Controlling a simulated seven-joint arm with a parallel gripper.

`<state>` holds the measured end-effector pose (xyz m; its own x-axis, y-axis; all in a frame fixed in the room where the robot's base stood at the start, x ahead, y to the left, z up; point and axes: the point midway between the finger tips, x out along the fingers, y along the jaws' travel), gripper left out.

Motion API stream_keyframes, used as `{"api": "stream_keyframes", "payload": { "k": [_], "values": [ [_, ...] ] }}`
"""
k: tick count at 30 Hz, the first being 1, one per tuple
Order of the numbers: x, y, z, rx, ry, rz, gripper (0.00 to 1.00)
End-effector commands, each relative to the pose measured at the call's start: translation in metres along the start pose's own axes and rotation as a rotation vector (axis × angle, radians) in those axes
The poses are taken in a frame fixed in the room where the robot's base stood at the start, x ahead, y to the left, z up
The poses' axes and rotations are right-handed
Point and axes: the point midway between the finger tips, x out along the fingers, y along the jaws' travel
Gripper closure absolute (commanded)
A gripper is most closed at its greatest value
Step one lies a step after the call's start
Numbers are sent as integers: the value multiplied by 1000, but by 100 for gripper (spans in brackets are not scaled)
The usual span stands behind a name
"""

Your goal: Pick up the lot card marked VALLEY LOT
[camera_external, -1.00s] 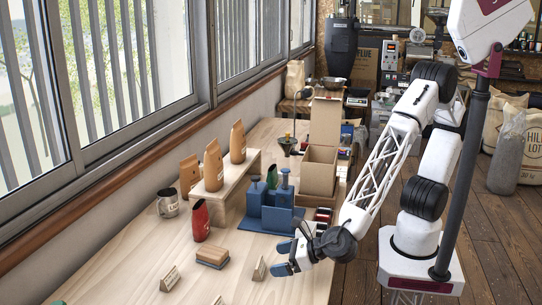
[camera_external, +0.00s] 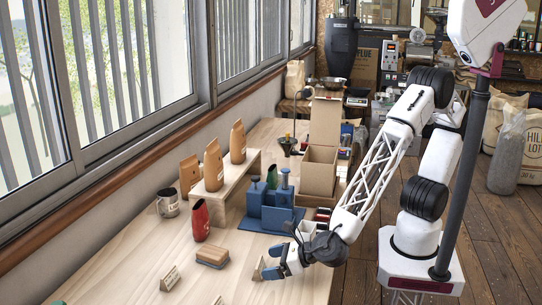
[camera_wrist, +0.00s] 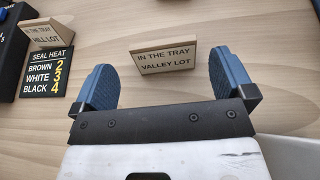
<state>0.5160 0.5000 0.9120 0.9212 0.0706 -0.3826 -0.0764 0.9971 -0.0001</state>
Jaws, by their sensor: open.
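The lot card marked VALLEY LOT (camera_wrist: 165,58) is a small wooden stand-up card with dark print, also reading IN THE TRAY. In the wrist view it stands between my gripper's two blue fingers, with a gap on each side, slightly beyond the finger pads. My gripper (camera_wrist: 161,82) is open and empty. In the external view my gripper (camera_external: 277,261) is low over the table, right beside a small card (camera_external: 258,269) whose print is not readable there.
A HILL LOT card (camera_wrist: 52,32) and a black SEAL HEAT sign (camera_wrist: 46,72) stand left in the wrist view. Another card (camera_external: 170,279), a wooden block (camera_external: 213,255), a red bag (camera_external: 200,221) and a blue stand (camera_external: 270,217) are on the table. The front table is mostly clear.

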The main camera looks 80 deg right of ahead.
Motion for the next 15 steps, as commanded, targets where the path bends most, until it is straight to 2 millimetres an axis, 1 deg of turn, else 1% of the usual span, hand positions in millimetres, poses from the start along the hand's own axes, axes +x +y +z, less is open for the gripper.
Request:
{"api": "stream_keyframes", "payload": {
  "k": [8, 11, 15],
  "values": [
    [4, 0, 0, 0, 0, 0, 0],
    [10, -1, -1, 0, 0, 0, 0],
    [26, -4, -1, 1, 0, -2, 0]
  ]
}}
